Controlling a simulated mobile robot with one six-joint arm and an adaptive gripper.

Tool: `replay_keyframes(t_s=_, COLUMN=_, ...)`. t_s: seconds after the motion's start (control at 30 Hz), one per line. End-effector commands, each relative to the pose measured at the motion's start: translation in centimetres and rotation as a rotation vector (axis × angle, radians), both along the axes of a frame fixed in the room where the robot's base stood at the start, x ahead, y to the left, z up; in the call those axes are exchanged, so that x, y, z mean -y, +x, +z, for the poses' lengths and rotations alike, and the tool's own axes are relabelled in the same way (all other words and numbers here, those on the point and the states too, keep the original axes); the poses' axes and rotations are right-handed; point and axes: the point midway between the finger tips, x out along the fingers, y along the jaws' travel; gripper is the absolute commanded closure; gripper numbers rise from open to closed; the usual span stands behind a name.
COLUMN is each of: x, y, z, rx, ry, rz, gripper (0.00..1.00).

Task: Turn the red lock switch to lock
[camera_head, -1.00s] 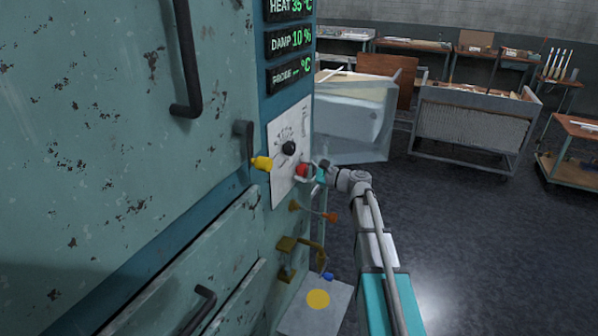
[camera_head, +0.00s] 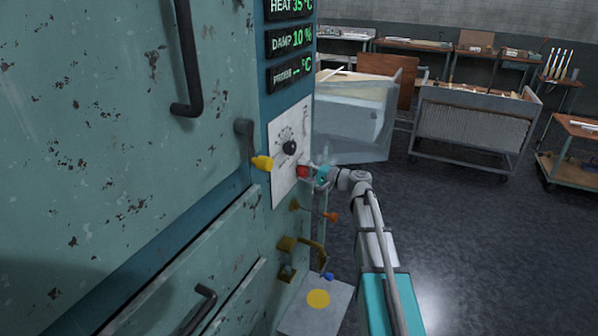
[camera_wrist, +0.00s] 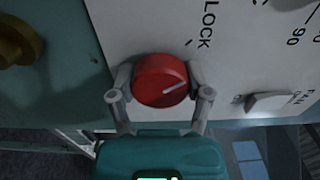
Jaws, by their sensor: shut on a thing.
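The red lock switch (camera_wrist: 160,82) is a round knob on a white panel (camera_head: 276,182). In the wrist view a pale pointer line on its face slants up toward the right. The word LOCK (camera_wrist: 208,24) is printed on the panel above and to the right of the knob. My gripper (camera_wrist: 160,98) has one finger on each side of the knob and is shut on it. In the head view the red knob (camera_head: 302,171) shows at the panel's right part, with my gripper (camera_head: 312,172) against it, partly hiding it.
A black dial (camera_head: 289,148) is above the red knob. A yellow handle (camera_head: 262,163) sticks out left of the panel. An orange-tipped lever (camera_head: 330,217) and a brass fitting (camera_head: 287,244) are below.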

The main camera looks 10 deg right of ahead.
Motion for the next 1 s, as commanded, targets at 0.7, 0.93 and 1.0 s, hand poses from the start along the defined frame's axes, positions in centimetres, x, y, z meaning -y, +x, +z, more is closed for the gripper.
replay_keyframes(t_s=0.7, x=0.38, y=-0.22, z=-0.24, rx=0.156, ry=-0.124, rz=-0.004, gripper=0.84)
replay_keyframes(t_s=0.93, x=0.36, y=-0.2, z=-0.23, rx=0.155, ry=-0.123, rz=-0.004, gripper=0.21)
replay_keyframes(t_s=1.0, x=0.3, y=-0.17, z=-0.2, rx=0.156, ry=-0.122, rz=-0.003, gripper=0.08)
